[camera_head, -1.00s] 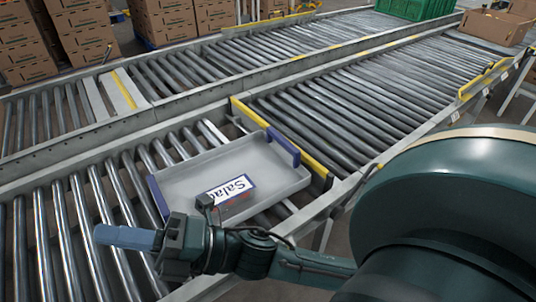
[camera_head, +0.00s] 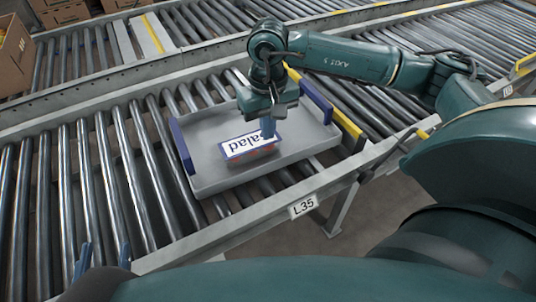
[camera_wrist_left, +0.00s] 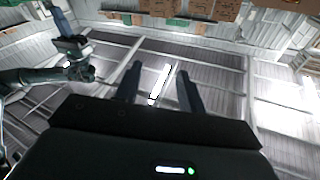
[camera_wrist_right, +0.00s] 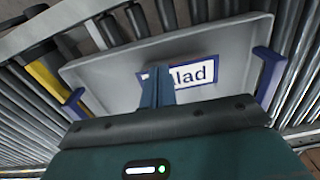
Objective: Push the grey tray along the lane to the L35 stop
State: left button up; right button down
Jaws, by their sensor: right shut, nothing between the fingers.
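The grey tray (camera_head: 215,175) with blue end handles (camera_head: 181,146) sits on the rollers of the near lane. Its right end is beside the yellow stop bar (camera_head: 346,127); I cannot tell whether they touch. A white-and-blue Salad label (camera_head: 240,147) shows inside the tray. The L35 plate (camera_head: 303,207) is on the near rail. My right gripper (camera_head: 268,130) is shut and empty, its fingers pointing down over the tray's inside by the label; it also shows in the right wrist view (camera_wrist_right: 156,88). My left gripper (camera_head: 104,258) is open and empty at the lower left.
A second roller lane (camera_head: 215,28) runs behind a grey divider rail. Cardboard boxes (camera_head: 12,60) stand at the far left. The rollers (camera_head: 90,185) left of the tray are bare. My right arm spans the lane right of the tray.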

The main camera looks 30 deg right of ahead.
aim_at(272, 162)
notch_tip(272, 162, down, 9)
jog(key=b, duration=0.2)
jog(key=shift+d+b, duration=0.1)
jog(key=shift+b, duration=0.25)
jog(key=shift+f, duration=0.5)
pick_arm(q)
jog(key=shift+w+d+r+h, duration=0.15)
jog(key=shift+d+h, duration=0.15)
jog(key=shift+h, duration=0.1)
pick_arm(e)
jog(key=shift+s, duration=0.5)
jog(key=shift+s+a+r, duration=0.1)
jog(key=shift+s+a, duration=0.1)
jog(key=shift+s, duration=0.3)
pick_arm(q)
jog(key=shift+s+a+f+n, duration=0.1)
jog(key=shift+s+f+n, duration=0.05)
jog(key=shift+s, duration=0.35)
jog(key=shift+s+a+f+n, duration=0.1)
jog(key=shift+s+n, duration=0.05)
jog(key=shift+s, duration=0.35)
